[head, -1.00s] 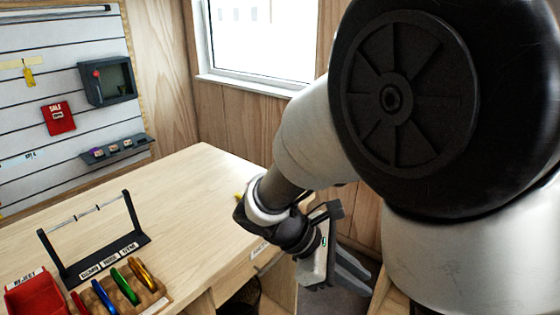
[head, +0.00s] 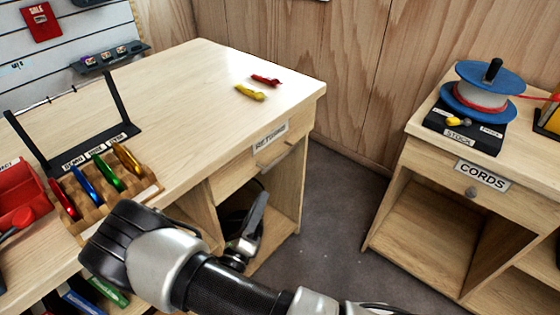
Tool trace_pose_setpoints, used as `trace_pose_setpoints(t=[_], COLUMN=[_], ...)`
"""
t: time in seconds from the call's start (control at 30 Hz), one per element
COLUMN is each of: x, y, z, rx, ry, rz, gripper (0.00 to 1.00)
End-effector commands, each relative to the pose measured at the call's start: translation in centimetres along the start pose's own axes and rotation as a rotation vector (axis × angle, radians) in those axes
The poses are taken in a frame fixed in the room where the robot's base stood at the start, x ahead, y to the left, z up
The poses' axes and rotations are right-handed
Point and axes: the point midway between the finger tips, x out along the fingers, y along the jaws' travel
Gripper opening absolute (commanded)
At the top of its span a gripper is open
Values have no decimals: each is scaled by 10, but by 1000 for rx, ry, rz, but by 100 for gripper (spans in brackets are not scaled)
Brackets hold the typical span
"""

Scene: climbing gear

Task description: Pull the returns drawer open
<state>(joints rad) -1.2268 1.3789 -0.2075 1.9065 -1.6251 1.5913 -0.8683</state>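The returns drawer (head: 240,168) is at the right end of the wooden desk, under the desktop edge, with a label (head: 270,135) above it. It looks shut, its front about flush with the desk. Its bar handle (head: 277,153) is visible and nothing touches it. My gripper (head: 257,212) is below and slightly left of the handle in the picture, in front of the open space under the drawer. It looks apart from the drawer. I see it from the side and behind, so the gap between its fingers is hidden.
A yellow and a red item (head: 265,81) lie on the desktop (head: 190,100). A rack of coloured carabiners (head: 110,180) and a red bin (head: 20,195) are at left. A cords cabinet (head: 430,165) with a blue spool (head: 490,90) stands right. Grey floor lies between.

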Motion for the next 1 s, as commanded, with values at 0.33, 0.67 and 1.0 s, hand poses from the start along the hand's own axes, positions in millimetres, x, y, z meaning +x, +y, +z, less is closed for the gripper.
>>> trace_pose_setpoints(t=[0.33,0.67,1.0], x=[76,138,156], y=[-1,-1,-1], z=[-2,-2,-2], rx=[3,4,2], ry=[6,5,4], rz=[-5,-3,-1], gripper=[17,17,17])
